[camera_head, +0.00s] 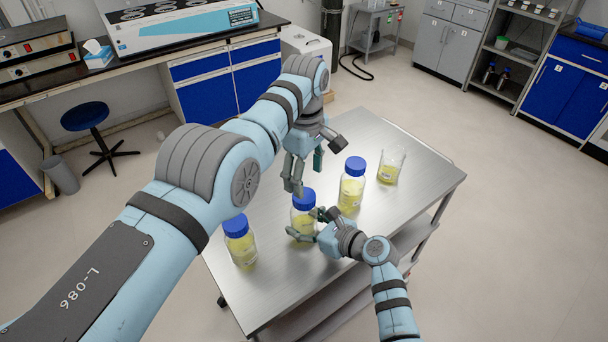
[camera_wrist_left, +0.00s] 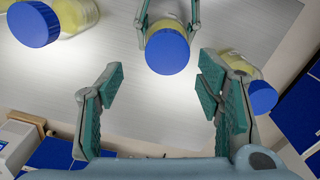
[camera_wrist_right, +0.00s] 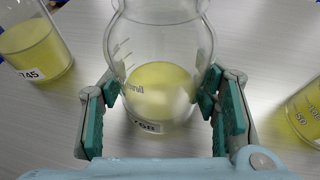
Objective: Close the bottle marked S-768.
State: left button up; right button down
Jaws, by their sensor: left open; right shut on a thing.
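The bottle marked 768 (camera_wrist_right: 160,85) is clear glass with yellow liquid; its label shows in the right wrist view. My right gripper (camera_wrist_right: 160,95) is shut on its sides. The same bottle (camera_head: 303,222) stands on the metal table in the head view. A blue cap (camera_head: 303,200) sits on its top; how tight it is I cannot tell. The cap also shows in the left wrist view (camera_wrist_left: 167,51). My left gripper (camera_head: 308,171) is open and empty, pointing down above the bottle. Its fingers (camera_wrist_left: 158,102) are apart from the cap.
Another blue-capped bottle (camera_head: 240,243) stands to the left on the table (camera_head: 420,180), and one (camera_head: 352,186) to the right. A beaker (camera_head: 391,170) with yellow liquid is farther right. A vessel marked 745 (camera_wrist_right: 35,48) shows in the right wrist view. The table's right end is clear.

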aim_at(304, 215)
pick_arm(q)
jog(key=n, duration=0.1)
jog(key=r+n, duration=0.1)
jog(key=shift+r+n, duration=0.3)
jog(key=shift+n, duration=0.1)
jog(key=shift+s+a+r+n, duration=0.15)
jog(key=shift+r+n, duration=0.15)
jog(key=shift+n, duration=0.6)
jog(key=shift+s+n, duration=0.1)
jog(key=shift+n, duration=0.4)
notch_tip(304, 215, down, 8)
jog(key=shift+c, duration=0.6)
